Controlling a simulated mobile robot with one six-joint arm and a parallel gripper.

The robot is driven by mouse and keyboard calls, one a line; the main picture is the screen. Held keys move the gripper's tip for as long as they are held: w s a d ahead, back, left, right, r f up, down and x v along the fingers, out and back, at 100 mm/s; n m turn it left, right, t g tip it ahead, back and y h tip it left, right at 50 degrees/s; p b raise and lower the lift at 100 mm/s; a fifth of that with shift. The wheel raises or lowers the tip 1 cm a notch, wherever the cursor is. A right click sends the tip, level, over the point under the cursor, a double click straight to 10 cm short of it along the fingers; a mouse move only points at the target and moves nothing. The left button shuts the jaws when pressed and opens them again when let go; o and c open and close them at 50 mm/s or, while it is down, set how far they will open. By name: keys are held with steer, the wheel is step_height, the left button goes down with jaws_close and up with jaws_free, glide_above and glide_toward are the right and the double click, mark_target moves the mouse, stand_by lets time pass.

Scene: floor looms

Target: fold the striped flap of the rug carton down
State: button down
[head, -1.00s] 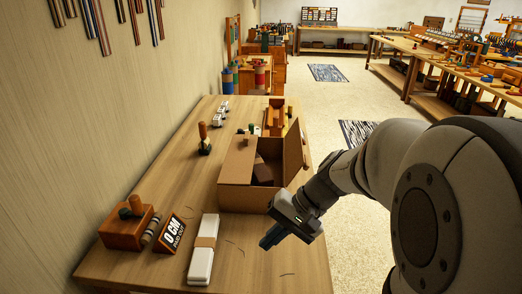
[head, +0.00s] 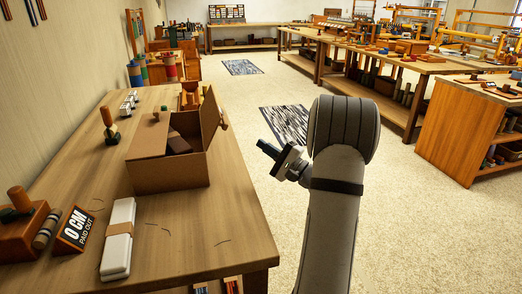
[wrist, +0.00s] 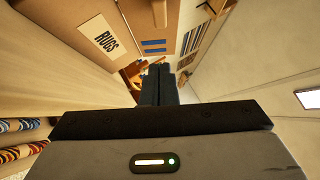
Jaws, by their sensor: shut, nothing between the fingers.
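The brown rug carton (head: 168,172) stands on the table with its top partly open. Its left flap (head: 150,138) lies nearly flat over the left part. Its right flap (head: 210,116) stands upright. In the wrist view, the carton side carries a RUGS label (wrist: 105,38), and blue stripes (wrist: 154,47) show on brown card beside it, apparently the upright flap's outer face. A dark item (head: 180,144) lies inside. My gripper (head: 264,147) is shut and empty, right of the carton beyond the table edge, apart from the flap. Its closed fingers (wrist: 158,83) also show in the wrist view.
A wooden object (head: 190,95) stands behind the carton. Open floor lies right of the table.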

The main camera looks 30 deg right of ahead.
mark_target(215, 114)
steer(key=w+a+r+b, duration=0.1)
steer(key=w+a+r, duration=0.3)
steer(key=w+a, duration=0.2)
steer(key=shift+w+a, duration=0.15)
steer(key=shift+w, duration=0.3)
